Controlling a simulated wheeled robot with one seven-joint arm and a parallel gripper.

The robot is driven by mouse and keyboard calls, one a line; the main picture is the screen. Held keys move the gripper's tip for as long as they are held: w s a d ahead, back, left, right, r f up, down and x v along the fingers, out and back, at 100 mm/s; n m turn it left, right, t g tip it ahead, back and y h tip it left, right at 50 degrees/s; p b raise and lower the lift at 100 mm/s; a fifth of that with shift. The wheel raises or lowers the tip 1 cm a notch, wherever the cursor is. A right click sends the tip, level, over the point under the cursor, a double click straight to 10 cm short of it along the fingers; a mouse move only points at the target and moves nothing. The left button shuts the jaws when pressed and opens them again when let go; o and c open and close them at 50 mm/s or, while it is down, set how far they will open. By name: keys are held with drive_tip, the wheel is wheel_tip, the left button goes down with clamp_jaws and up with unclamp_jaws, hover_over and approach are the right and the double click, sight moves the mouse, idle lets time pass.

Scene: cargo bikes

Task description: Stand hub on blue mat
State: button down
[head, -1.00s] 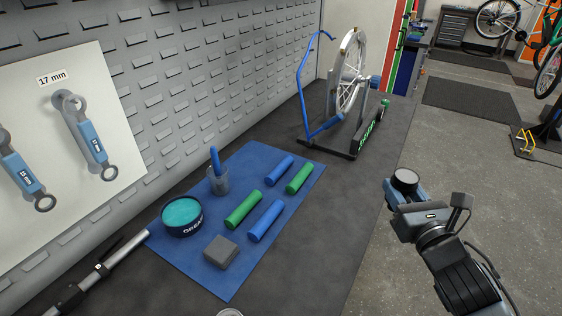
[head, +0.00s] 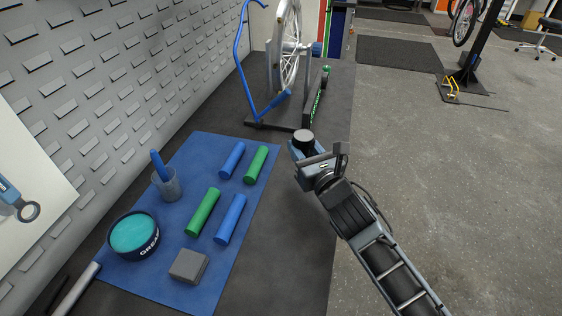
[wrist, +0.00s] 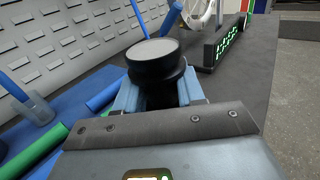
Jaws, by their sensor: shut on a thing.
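My gripper (head: 297,148) is over the dark bench top, to the right of the blue mat. It is shut on the hub (head: 303,136), a short black cylinder with a pale grey top face. In the wrist view the hub (wrist: 156,62) stands up between the blue fingers (wrist: 157,94), its pale face upward; its lower part is hidden between them. The blue mat (head: 262,195) lies on the bench (head: 285,240). On the mat are a grey block (head: 188,266), green and blue cylinders, a grease tub (head: 134,235) and a clear cup (head: 167,185).
The blue cylinders (head: 231,219) and green ones (head: 203,212) fill much of the mat's middle and far right. A truing stand with a wheel (head: 289,50) stands on the bench beyond. A perforated wall (head: 120,80) borders the left. Bare mat shows along the right edge.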

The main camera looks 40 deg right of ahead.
drive_tip(key=shift+w+a+f, duration=0.3)
drive_tip(key=shift+w+f, duration=0.15)
drive_tip(key=shift+w, duration=0.25)
drive_tip(key=shift+w+a+f, duration=0.25)
drive_tip(key=shift+w+f, duration=0.25)
drive_tip(key=shift+w, duration=0.25)
drive_tip(key=shift+w+a+f, duration=0.3)
drive_tip(key=shift+w+f, duration=0.15)
drive_tip(key=shift+w, duration=0.25)
drive_tip(key=shift+f+b, duration=1.55)
drive_tip(key=shift+f, duration=0.4)
drive_tip(key=shift+f, duration=0.1)
drive_tip(key=c, duration=0.7)
unclamp_jaws()
